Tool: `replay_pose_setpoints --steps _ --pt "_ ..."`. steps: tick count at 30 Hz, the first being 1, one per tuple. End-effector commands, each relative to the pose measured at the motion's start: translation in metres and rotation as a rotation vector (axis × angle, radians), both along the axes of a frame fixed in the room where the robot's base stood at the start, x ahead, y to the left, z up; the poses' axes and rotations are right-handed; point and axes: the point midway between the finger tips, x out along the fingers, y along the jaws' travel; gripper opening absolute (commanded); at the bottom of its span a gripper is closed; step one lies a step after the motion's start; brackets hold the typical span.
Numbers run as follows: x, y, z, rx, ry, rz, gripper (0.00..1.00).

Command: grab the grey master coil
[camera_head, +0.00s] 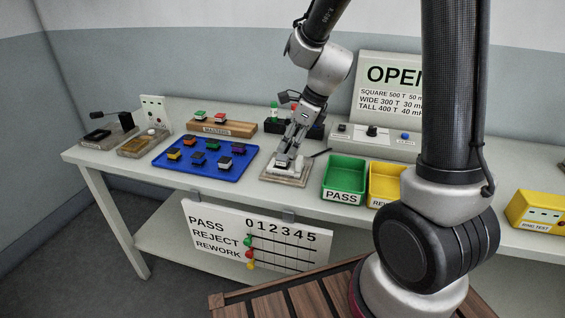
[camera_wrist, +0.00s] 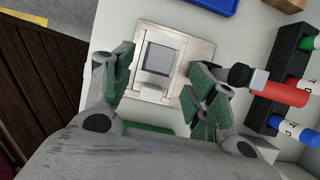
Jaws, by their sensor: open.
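A small block with a grey square top (camera_wrist: 160,58), which looks like the grey master coil, sits in a pale metal fixture (camera_wrist: 197,52) in the wrist view. In the head view the same fixture (camera_head: 268,175) is on the bench under my gripper (camera_head: 287,158), and the block is mostly hidden by the fingers. My gripper (camera_wrist: 163,88) is open in the wrist view, its green-padded fingers apart on either side of the block's near end. I cannot tell whether either finger touches it.
A wooden MASTERS stand (camera_head: 237,126) holds red-topped and green-topped blocks. A blue tray (camera_head: 171,164) with several small blocks lies left of the fixture. Green PASS (camera_head: 343,196) and yellow (camera_head: 380,203) bins stand right. A red bottle (camera_wrist: 275,86) and dark rack (camera_wrist: 287,62) are close to my right finger.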

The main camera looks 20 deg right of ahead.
Motion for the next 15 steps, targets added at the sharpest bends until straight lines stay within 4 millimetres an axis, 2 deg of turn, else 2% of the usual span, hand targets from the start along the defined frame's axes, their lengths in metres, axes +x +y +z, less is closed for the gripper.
replay_pose_setpoints --steps 9,15 --pt "0.011 0.015 -0.040 0.000 0.002 -0.001 0.57" --pt "0.013 0.018 -0.047 -0.001 -0.001 0.000 0.57"
